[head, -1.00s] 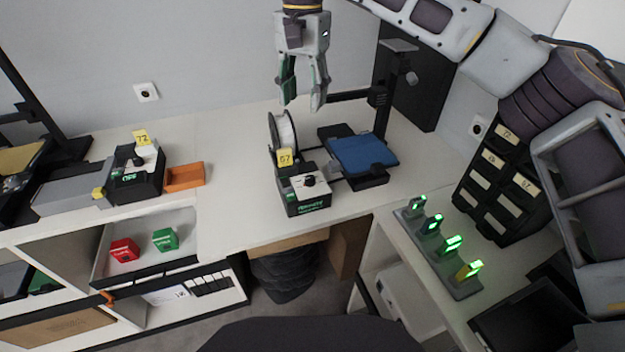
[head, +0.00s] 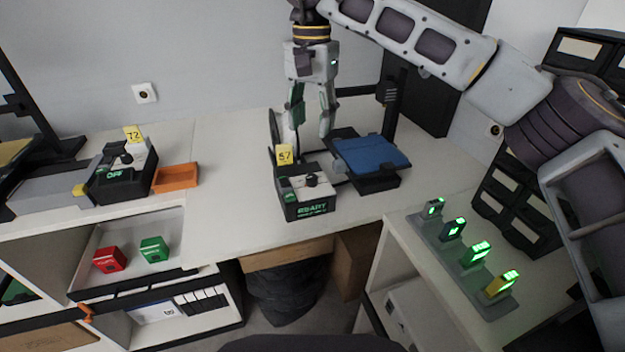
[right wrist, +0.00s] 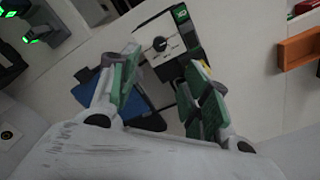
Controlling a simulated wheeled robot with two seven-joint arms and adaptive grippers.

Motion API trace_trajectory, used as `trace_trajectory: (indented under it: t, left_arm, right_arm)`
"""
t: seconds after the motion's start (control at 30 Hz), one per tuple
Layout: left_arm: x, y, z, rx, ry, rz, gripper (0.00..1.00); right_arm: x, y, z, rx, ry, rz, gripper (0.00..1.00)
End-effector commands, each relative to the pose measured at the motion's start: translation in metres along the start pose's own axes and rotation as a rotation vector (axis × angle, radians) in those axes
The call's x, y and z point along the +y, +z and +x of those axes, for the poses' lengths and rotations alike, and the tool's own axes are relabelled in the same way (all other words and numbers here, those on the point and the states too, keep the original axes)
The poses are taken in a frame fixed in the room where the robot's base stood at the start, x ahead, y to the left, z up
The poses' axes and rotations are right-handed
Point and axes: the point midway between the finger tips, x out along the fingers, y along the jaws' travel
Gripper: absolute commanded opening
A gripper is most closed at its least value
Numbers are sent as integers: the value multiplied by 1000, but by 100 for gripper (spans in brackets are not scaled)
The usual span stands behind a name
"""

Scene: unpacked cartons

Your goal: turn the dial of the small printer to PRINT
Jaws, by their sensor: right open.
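A small black control box (head: 309,207) with a white top, a yellow 57 tag (head: 285,155) and a green display that seems to say READY stands near the counter's front edge. Its black dial (head: 311,180) is on the white top; the pointer's setting is too small to read. My right gripper (head: 310,135) is open and empty, pointing down above and behind the box. In the right wrist view the dial (right wrist: 160,44) shows between the open fingers (right wrist: 163,60), apart from them. My left gripper is out of view.
A white spool (head: 286,130) stands left of the gripper. Another box (head: 125,178), tagged 72 and showing OFF, stands left beside an orange tray (head: 176,177). A rack with several green-lit devices (head: 465,255) stands at right.

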Motion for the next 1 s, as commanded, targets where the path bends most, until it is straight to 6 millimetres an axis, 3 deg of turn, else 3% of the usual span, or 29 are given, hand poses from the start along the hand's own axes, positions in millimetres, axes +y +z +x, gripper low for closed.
trace_trajectory:
  t: [0.57, 1.0]
  left_arm:
    - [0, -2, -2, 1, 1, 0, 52]
    - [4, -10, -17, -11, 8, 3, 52]
  right_arm:
    - [0, 0, 5, 0, 0, 0, 47]
    - [0, 0, 48, 0, 1, 0, 47]
